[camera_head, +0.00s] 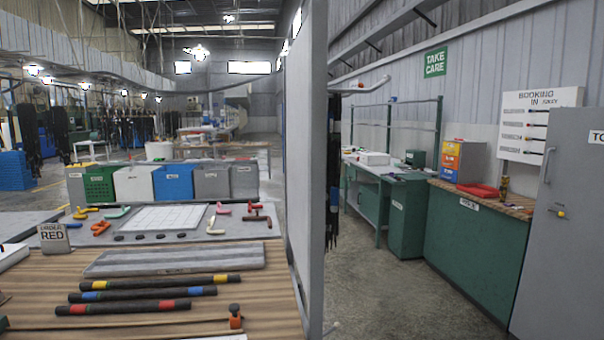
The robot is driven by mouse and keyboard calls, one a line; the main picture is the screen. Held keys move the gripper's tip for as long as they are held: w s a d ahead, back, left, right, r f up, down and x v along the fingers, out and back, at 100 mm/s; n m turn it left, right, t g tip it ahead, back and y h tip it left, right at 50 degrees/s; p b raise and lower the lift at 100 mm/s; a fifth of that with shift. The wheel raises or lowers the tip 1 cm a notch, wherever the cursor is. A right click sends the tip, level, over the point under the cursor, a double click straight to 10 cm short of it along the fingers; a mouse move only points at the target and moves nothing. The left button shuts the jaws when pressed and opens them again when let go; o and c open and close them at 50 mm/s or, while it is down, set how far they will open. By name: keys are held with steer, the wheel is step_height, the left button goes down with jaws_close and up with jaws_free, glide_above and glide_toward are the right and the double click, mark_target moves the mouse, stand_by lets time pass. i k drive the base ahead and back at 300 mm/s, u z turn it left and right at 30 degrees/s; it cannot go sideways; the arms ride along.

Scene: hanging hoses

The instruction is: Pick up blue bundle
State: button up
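Three dark rod-like bundles lie side by side on the wooden bench top at the lower left, each with coloured bands. The blue-banded bundle (148,293) is the middle one. The yellow-banded bundle (160,282) lies just behind it, and the red-banded bundle (124,308) lies just in front. Narrow strips of bench show between them. My gripper is not in view.
A grey slab (175,259) lies behind the bundles, and a small sign reading RED (53,238) stands to the left. An orange-and-black item (235,317) stands near the bench's right end. A tall grey panel (306,150) bounds the bench on the right.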

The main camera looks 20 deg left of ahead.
mark_target(335, 104)
steer(key=u, duration=0.6)
steer(key=i, duration=1.3)
steer(key=u, duration=0.5)
steer(key=k, duration=0.85)
steer(key=u, duration=0.2)
steer(key=i, duration=0.85)
steer(key=z, duration=0.15)
